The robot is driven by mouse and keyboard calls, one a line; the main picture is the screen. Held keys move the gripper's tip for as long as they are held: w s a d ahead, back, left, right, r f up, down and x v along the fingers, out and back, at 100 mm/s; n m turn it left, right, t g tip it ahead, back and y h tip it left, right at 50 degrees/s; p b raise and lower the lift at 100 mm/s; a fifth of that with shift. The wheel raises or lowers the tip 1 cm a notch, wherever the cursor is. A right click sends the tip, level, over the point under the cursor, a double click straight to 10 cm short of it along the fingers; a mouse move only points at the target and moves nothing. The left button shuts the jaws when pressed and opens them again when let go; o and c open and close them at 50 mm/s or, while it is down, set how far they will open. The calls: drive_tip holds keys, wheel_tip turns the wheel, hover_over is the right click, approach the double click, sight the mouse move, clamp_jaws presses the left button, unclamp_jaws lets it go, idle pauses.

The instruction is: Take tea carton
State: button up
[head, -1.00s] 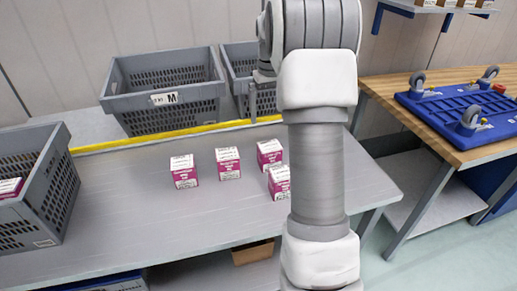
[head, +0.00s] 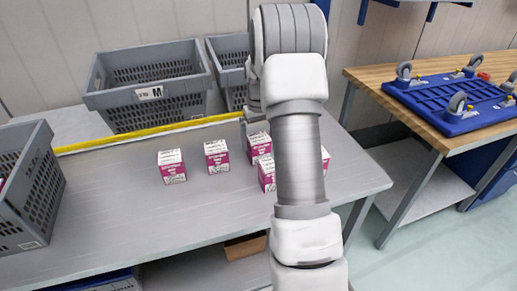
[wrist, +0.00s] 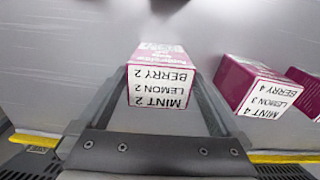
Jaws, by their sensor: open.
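Several white and magenta tea cartons stand on the grey table. In the head view my gripper (head: 255,112) hangs just above and behind one carton (head: 260,147), partly hidden by my arm. In the wrist view my open gripper (wrist: 157,82) has a carton marked MINT 2, LEMON 2, BERRY 2 (wrist: 158,90) between its fingers, with a gap visible on its right side. Contact on the left side is unclear. Another carton (head: 266,176) stands in front, and one shows partly behind my arm (head: 325,160).
Two more cartons stand to the left (head: 171,167) (head: 216,157). Grey crates stand behind the table (head: 150,92) and at its left end (head: 40,195). A yellow strip (head: 150,134) runs along the back edge. The table's left middle is clear.

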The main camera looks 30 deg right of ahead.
sight(258, 149)
wheel_tip(258, 149, down, 4)
drive_tip(key=shift+f, duration=0.25)
drive_tip(key=shift+r, duration=0.1)
drive_tip(key=c, duration=1.3)
